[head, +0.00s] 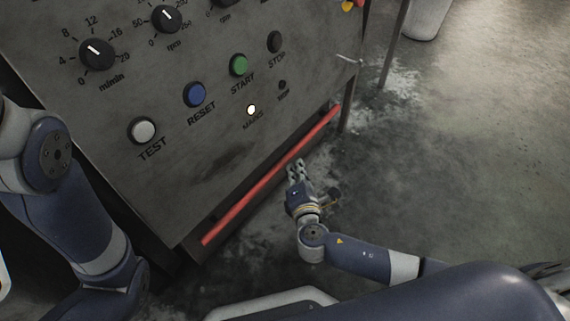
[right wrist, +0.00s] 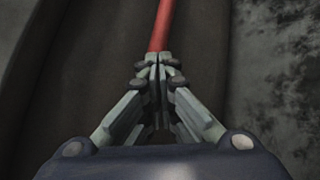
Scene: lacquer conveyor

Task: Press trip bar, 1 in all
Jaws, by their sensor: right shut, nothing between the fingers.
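The trip bar (head: 240,206) is a long red bar along the bottom edge of the grey control panel in the head view. My right gripper (head: 295,163) is at the bar, a little right of its middle, with its fingers pointing towards it. In the right wrist view the red bar (right wrist: 166,24) runs up from just beyond the closed fingertips (right wrist: 158,62). The fingers are together with nothing between them. I cannot tell whether the tips touch the bar. My left arm shows at the left of the head view, but its gripper is out of view.
The panel (head: 180,165) carries TEST (head: 142,131), blue RESET (head: 194,95), green START (head: 239,65) and STOP (head: 274,42) buttons, and dials above. A MAINS lamp (head: 252,109) is lit white. A post (head: 393,45) stands at the panel's right. The concrete floor (head: 470,150) is open on the right.

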